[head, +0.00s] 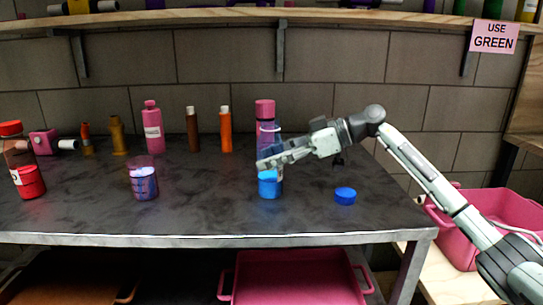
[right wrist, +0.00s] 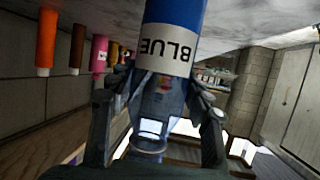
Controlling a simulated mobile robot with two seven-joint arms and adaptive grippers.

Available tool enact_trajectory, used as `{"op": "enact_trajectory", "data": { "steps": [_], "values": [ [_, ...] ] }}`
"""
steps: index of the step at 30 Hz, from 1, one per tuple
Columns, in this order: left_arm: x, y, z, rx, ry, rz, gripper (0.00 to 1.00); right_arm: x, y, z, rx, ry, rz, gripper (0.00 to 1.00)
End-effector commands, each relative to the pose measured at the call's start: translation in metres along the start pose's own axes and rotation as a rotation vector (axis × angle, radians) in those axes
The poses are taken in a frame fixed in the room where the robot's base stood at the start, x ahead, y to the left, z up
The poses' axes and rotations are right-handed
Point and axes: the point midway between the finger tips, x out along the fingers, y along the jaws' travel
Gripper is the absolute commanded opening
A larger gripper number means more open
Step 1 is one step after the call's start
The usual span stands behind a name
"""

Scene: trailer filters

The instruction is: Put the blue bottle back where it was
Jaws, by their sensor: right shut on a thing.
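The blue bottle (head: 270,187) is clear with blue contents in its lower part. It is upright at the right part of the dark table (head: 220,218); I cannot tell whether its base touches the tabletop. In the right wrist view its white "BLUE" label (right wrist: 168,47) shows upside down, and its open neck is near the camera. My right gripper (head: 268,163) reaches in from the right and is shut around the bottle. A loose blue cap (head: 345,196) lies on the table to the right of the bottle. My left gripper is not in view.
A tall pink-capped bottle (head: 265,109) stands just behind the blue one. Orange (head: 225,130), brown (head: 192,130) and pink (head: 152,128) bottles line the back. A beaker with purple contents (head: 143,183) stands left. A "USE GREEN" sign (head: 494,36) hangs from the shelf. The front middle is clear.

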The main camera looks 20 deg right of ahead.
Motion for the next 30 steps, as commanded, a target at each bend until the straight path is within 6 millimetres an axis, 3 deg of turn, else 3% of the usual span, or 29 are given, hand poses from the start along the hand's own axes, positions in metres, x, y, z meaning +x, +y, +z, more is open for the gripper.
{"op": "enact_trajectory", "data": {
  "steps": [1,6,17,23,30],
  "values": [
    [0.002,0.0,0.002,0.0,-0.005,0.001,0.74,0.0,0.0,0.001,0.001,0.0,0.0,0.51],
    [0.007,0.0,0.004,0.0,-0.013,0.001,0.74,0.0,0.0,0.001,0.0,0.0,0.0,0.7],
    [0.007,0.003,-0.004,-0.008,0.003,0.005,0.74,-0.001,0.0,-0.001,-0.001,0.001,0.001,0.7],
    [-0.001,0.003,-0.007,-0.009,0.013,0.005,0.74,-0.033,0.001,-0.001,-0.001,-0.003,0.005,0.7],
    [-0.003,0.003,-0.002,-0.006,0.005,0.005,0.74,-0.085,0.001,-0.001,0.001,-0.003,0.005,0.7]
  ]
}}
